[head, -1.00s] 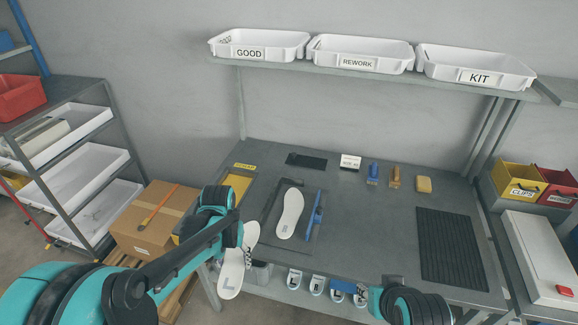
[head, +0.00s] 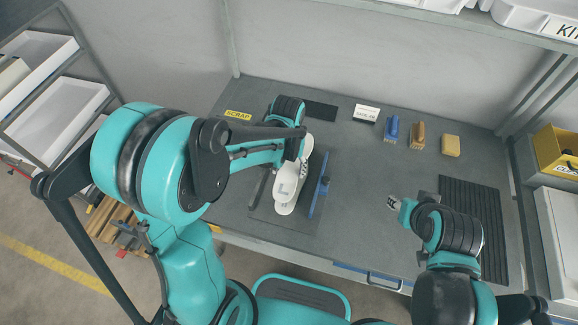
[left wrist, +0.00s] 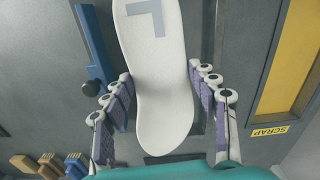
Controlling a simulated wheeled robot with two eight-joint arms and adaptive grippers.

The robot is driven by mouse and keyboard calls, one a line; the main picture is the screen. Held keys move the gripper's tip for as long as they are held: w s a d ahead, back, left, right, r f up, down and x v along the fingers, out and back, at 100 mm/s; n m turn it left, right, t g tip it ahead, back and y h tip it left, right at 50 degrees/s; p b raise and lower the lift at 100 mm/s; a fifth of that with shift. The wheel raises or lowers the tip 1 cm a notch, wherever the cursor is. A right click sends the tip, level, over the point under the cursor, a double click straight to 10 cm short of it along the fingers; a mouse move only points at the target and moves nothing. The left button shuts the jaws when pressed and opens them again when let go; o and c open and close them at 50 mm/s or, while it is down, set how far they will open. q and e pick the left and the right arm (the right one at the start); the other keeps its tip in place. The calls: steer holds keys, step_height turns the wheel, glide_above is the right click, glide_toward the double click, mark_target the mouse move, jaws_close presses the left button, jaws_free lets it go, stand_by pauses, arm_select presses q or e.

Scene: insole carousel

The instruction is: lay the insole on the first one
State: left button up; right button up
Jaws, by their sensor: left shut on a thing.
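A white insole (left wrist: 160,85) with a grey L on it lies between the fingers of my left gripper (left wrist: 163,98) in the left wrist view. The left gripper (head: 300,148) is shut on it above the dark mat (head: 266,218) in the head view. The held insole (head: 290,178) lines up over the first insole (head: 284,209), which is mostly hidden under it. I cannot tell whether the two touch. My right gripper (head: 393,203) is over the bench at the right, apart from the insoles; its jaw opening is too small to judge.
A blue tool (head: 320,190) lies right beside the insoles. A yellow SCRAP label (head: 238,115) is at the back left. Several brushes and a yellow block (head: 450,146) stand at the back right. A black ribbed mat (head: 478,215) lies at the right.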

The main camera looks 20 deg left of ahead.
mark_target(288, 172)
arm_select(q)
steer(key=shift+f+b, duration=2.2)
steer(key=shift+f, duration=1.05)
steer(key=shift+f+b, duration=0.55)
steer(key=o, duration=1.2)
steer(key=shift+r, duration=0.1)
step_height(288, 172, up, 12)
steer(key=shift+f, duration=0.1)
